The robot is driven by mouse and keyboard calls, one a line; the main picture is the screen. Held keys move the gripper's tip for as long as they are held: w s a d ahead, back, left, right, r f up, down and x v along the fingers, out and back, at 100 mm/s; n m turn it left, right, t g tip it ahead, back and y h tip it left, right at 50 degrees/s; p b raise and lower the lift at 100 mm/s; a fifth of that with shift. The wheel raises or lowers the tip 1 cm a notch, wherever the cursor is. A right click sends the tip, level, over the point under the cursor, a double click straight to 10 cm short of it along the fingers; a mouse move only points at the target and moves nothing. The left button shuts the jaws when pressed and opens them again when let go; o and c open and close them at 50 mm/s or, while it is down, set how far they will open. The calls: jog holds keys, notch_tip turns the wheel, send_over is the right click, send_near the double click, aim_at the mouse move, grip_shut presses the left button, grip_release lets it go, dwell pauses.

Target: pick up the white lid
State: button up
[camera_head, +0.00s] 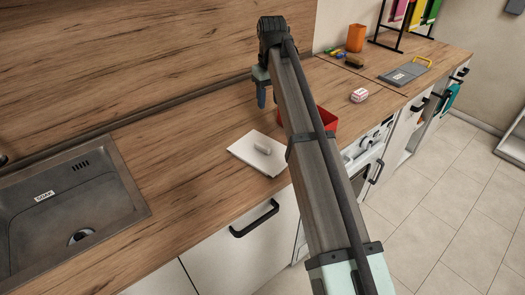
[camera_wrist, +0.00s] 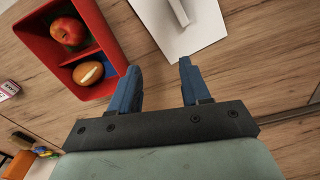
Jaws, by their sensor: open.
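The white lid (camera_head: 244,149) is a flat square plate with a raised bar handle. It lies on the wooden worktop between the sink and the red box. In the wrist view the white lid (camera_wrist: 207,32) is cut off by the top edge, with its handle showing beyond my fingertips. My gripper (camera_head: 262,94) is above the worktop, behind the lid in the head view. In the wrist view its blue fingers (camera_wrist: 160,74) are apart with nothing but worktop between them. The gripper is not touching the lid.
A red box (camera_wrist: 38,43) holding an apple (camera_wrist: 69,31) and an orange-brown item (camera_wrist: 88,72) stands beside the lid; my arm partly hides the box (camera_head: 329,119) in the head view. A metal sink (camera_head: 128,190) is at left. A small pink-and-white pack (camera_head: 359,95) lies farther right.

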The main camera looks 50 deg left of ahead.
jog(key=n, duration=0.2)
send_over(263, 145)
jog(key=shift+n, duration=1.1)
notch_tip(263, 145, down, 14)
jog(key=shift+s+r, duration=0.1)
grip_shut()
